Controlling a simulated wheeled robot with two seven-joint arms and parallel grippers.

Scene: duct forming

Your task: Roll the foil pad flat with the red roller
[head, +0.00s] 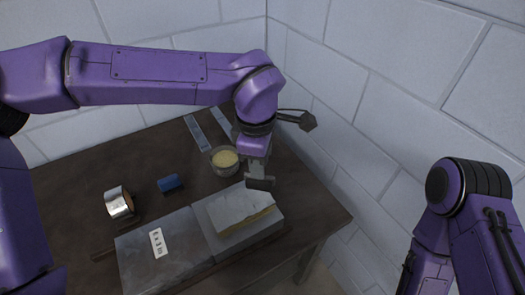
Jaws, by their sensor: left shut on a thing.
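The foil pad (240,208) is a pale, slightly wrinkled sheet with a tan front edge. It lies on the right grey block (255,233) at the front of the table. My left gripper (257,165) points down just behind the pad and is shut on a tool with a short dark grey head (260,183). The head is at the pad's back right edge; whether it touches the pad I cannot tell. No red shows on this tool, and no other roller is in view. My right arm is at the right, its gripper out of view.
A bowl of yellowish stuff (225,160) stands close left of my left gripper. A blue block (170,183), a silver tape roll (119,203) and grey strips (197,133) lie on the dark table (75,205). A labelled grey block (160,262) adjoins the pad's block. Walls stand behind and right.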

